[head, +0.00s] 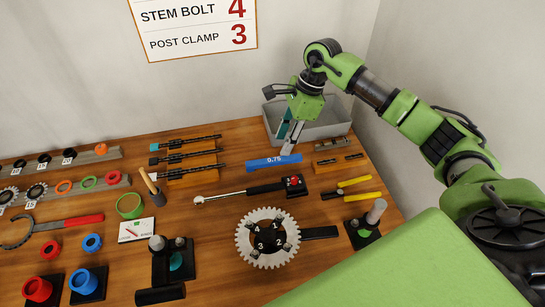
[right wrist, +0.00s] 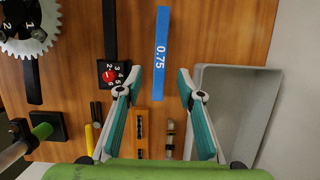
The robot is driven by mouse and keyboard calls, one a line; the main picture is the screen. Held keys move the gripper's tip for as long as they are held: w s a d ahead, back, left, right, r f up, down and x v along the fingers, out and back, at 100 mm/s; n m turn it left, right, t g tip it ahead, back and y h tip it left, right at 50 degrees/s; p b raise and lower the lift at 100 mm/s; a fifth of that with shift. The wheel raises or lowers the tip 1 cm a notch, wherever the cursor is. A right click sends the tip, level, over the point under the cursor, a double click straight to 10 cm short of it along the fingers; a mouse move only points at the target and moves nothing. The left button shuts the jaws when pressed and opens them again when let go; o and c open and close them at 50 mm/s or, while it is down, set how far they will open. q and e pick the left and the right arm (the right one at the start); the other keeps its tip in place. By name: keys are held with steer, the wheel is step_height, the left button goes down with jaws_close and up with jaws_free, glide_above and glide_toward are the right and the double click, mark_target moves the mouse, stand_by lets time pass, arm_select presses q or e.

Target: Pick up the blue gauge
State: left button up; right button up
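The blue gauge (head: 272,163) is a long flat bar marked 0.75, lying on the wooden table just in front of the grey bin. It also shows in the right wrist view (right wrist: 161,90), lengthwise between the two teal finger pads. My right gripper (head: 287,143) is above the gauge's right part, pointing down. In the right wrist view the right gripper (right wrist: 159,82) is open, with a wide gap between its fingers and nothing held. Whether the fingertips reach the table is hard to tell. My left gripper is not in view.
An open grey bin (head: 353,117) stands right behind the right gripper. A torque wrench (head: 240,191) with a black and red head lies in front of the gauge. Small wooden racks (head: 338,163) sit to the right, and yellow-handled pliers (head: 354,182) lie nearby.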

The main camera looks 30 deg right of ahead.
mark_target(275, 159)
steer(key=shift+x, duration=1.05)
steer(key=shift+w+f+p, duration=0.2)
steer(key=shift+p, duration=0.1)
steer(key=p+x, duration=0.1)
steer(key=x, duration=0.1)
steer(key=p+x, duration=0.2)
steer(key=shift+s+a+f, duration=0.1)
steer(key=shift+a+f, duration=0.05)
steer(key=shift+a, duration=0.2)
steer(key=shift+f, duration=0.25)
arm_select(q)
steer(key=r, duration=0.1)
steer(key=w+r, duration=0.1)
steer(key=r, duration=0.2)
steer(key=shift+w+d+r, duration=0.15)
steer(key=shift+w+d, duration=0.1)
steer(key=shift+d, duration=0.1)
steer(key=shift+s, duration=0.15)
arm_select(e)
jaws_close()
